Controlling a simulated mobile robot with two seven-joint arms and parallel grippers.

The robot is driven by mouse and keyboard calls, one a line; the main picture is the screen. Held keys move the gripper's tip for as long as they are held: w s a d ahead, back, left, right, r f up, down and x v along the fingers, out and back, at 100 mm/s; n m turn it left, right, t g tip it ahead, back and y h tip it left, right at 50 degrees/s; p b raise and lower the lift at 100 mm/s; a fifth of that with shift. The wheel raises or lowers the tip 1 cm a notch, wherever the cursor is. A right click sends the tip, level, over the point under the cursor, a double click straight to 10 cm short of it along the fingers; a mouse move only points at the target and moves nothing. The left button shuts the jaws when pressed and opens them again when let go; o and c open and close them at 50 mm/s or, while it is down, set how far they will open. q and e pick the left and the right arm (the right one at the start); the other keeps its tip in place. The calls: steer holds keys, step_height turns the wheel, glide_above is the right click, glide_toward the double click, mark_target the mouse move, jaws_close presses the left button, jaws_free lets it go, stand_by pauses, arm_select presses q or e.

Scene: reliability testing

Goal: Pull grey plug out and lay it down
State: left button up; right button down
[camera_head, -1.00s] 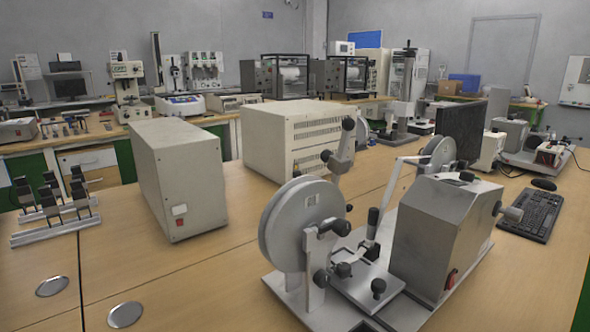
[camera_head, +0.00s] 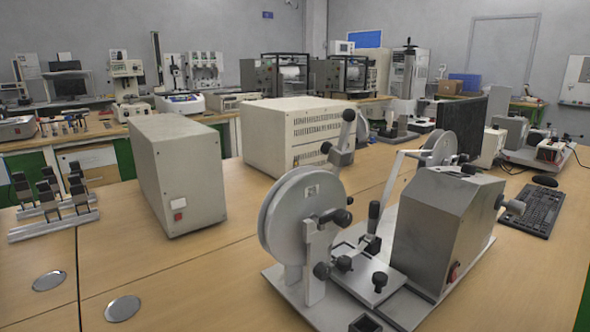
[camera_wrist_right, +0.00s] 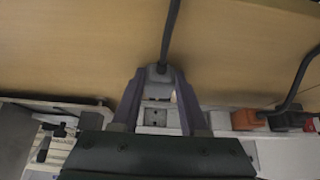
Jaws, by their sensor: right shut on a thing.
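In the right wrist view the grey plug (camera_wrist_right: 160,76) sits between the two fingers of my right gripper (camera_wrist_right: 160,90), which is shut on it. Its dark cable (camera_wrist_right: 172,32) runs up and away from it across the wooden surface. Just below the plug, a pale power strip (camera_wrist_right: 155,117) shows dark socket holes between the fingers. I cannot tell whether the plug's pins are clear of the strip. The head view shows neither gripper, nor the plug.
An orange plug (camera_wrist_right: 247,120) sits on the strip to the right, with a dark cable (camera_wrist_right: 302,75) close by. In the head view a testing machine with a grey wheel (camera_head: 300,215) and a beige box (camera_head: 178,172) stand on the table. Bare wood (camera_head: 205,275) lies between them.

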steer(key=shift+c, duration=1.7)
jaws_free()
steer(key=p+v, duration=0.4)
steer(key=v, duration=0.6)
